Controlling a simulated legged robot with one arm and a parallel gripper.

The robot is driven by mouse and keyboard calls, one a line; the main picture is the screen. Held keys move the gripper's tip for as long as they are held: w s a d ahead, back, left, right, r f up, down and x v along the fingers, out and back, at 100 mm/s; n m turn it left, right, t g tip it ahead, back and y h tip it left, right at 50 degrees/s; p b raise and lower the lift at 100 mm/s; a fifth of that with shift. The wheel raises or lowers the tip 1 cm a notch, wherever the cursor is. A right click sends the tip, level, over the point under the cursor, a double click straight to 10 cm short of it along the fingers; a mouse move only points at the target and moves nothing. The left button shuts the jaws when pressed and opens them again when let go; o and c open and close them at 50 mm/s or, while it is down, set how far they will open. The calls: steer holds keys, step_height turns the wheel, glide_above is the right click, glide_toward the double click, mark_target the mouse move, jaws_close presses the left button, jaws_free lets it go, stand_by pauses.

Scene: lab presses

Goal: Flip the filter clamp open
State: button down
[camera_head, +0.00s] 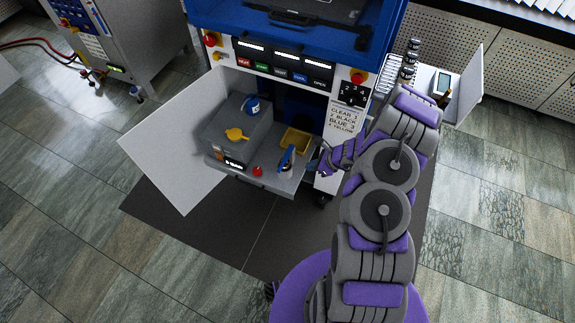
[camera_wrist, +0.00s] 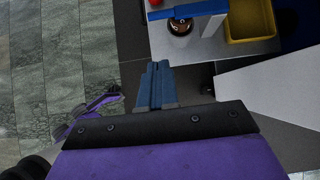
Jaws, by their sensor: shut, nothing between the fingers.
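What looks like the filter clamp, a piece with a blue handle (camera_head: 287,158), stands on the grey shelf of the press, left of my gripper. In the wrist view a blue bar (camera_wrist: 187,10) crosses the top edge above a dark round part (camera_wrist: 180,28); it seems to be the same piece, partly cut off by the frame. I cannot tell its clamp state. My gripper (camera_head: 323,164) is beside the shelf's right edge. In the wrist view its blue fingers (camera_wrist: 156,82) are together and empty, below and apart from the blue bar.
A yellow tray (camera_head: 297,140) lies behind the clamp. A red button (camera_head: 257,171) is on the shelf front. A grey box (camera_head: 238,130) carries a yellow piece (camera_head: 237,134) and a blue-white container (camera_head: 252,105). An open white door (camera_head: 180,150) stands left. A white panel (camera_wrist: 270,92) is right of my fingers.

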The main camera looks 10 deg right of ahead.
mark_target(285, 159)
steer(key=shift+d+f, duration=0.2)
steer(key=w+a+r+b+x, duration=0.1)
steer(key=b+x, duration=0.1)
steer(key=x, duration=1.1)
steer(key=shift+a+r, duration=0.3)
steer(key=shift+a, duration=0.05)
steer(key=shift+w+a, duration=0.1)
steer(key=shift+a, duration=0.05)
